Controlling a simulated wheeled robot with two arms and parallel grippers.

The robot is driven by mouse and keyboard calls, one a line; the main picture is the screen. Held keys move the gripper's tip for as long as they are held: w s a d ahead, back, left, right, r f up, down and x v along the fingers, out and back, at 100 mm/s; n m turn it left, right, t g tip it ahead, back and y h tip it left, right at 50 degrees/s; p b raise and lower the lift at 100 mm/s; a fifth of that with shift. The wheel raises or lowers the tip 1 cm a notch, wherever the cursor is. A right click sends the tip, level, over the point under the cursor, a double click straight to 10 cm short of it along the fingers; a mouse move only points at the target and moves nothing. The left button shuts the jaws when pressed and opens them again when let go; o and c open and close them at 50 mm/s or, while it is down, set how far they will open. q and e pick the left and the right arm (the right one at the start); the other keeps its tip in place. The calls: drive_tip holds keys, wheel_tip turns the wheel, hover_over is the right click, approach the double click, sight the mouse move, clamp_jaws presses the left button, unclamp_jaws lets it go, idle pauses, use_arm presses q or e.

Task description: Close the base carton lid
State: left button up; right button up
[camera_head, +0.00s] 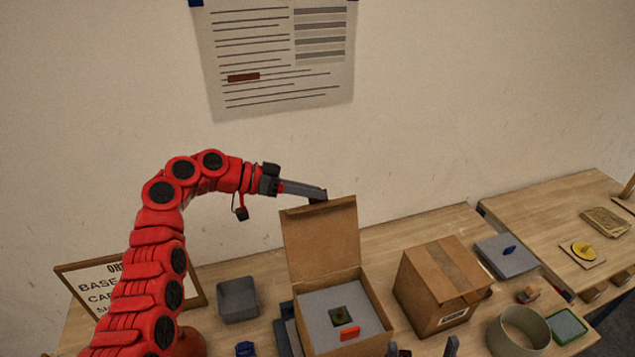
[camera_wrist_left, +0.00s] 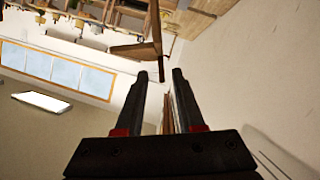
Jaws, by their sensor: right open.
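The base carton (camera_head: 378,300) is an open cardboard box on the table, with its lid (camera_head: 322,245) standing up at the back. Inside lies a grey insert with a dark square opening and an orange piece. My left gripper (camera_head: 320,195) is at the top edge of the lid; contact is unclear. In the left wrist view my left gripper (camera_wrist_left: 160,75) has its fingers apart, with a thin brown strip showing between them. My right gripper (camera_head: 422,348) shows only its two fingertips at the bottom edge, apart, in front of the cartons.
A taped carton (camera_head: 422,290) stands right of the base carton. A grey bin (camera_head: 238,300) and a framed sign (camera_head: 80,277) are at left. A round tin (camera_head: 518,330), grey tray (camera_head: 506,256) and green tray (camera_head: 567,326) are at right. The wall is close behind.

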use_arm(q)
drive_tip(key=shift+w+d+f, duration=0.35)
drive_tip(key=shift+d+f, duration=0.1)
drive_tip(key=shift+d, duration=0.3)
drive_tip(key=shift+s, duration=0.1)
clamp_jaws()
idle(0.8)
